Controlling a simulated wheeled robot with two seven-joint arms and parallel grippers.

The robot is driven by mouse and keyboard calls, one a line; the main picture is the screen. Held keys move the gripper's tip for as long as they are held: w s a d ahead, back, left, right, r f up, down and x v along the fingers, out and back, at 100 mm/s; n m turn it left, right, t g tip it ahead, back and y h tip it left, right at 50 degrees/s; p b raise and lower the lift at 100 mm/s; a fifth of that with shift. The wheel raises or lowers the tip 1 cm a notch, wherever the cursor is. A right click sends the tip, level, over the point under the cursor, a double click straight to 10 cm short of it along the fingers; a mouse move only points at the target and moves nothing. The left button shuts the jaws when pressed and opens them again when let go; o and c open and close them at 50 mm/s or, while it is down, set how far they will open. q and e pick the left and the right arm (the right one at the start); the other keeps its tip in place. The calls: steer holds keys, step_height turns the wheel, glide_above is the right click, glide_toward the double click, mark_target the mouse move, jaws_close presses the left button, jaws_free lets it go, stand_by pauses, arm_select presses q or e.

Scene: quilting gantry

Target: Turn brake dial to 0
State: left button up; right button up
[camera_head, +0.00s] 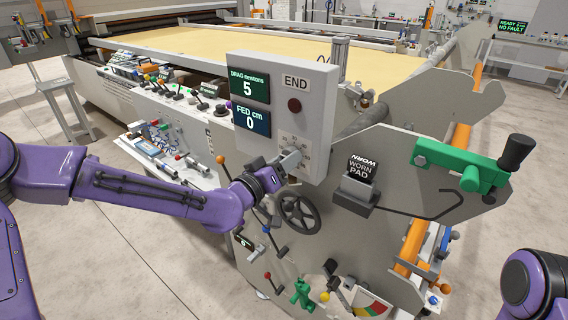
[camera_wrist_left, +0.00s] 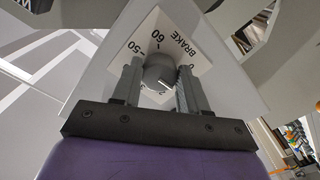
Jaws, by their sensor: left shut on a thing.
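The brake dial (camera_wrist_left: 160,70) is a round grey knob on a white plate marked BRAKE (camera_wrist_left: 187,47), with 50, 60 and 0 legible around it. A pale line shows on the knob's lower part; I cannot tell which number it points to. My left gripper (camera_wrist_left: 158,82) is shut on the knob, one grey finger on each side, and the fingers hide part of the scale. In the head view my left gripper (camera_head: 290,160) reaches the dial plate (camera_head: 296,142) on the lower part of the grey panel. My right gripper is out of view.
The panel (camera_head: 318,100) carries displays reading DRAG newtons 5 (camera_head: 249,86) and FED cm 0 (camera_head: 251,121), and a dark red END button (camera_head: 294,105). A black handwheel (camera_head: 299,212) sits below. A WORN PAD box (camera_head: 362,171) and green clamp (camera_head: 460,162) stand to the right.

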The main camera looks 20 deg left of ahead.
arm_select(q)
steer(key=shift+d+n+b, duration=0.1)
steer(key=shift+n+b, duration=1.25)
steer(key=shift+n, duration=2.75)
steer(key=o, duration=1.1)
steer(key=shift+c, duration=0.2)
steer(key=shift+s+r, duration=0.1)
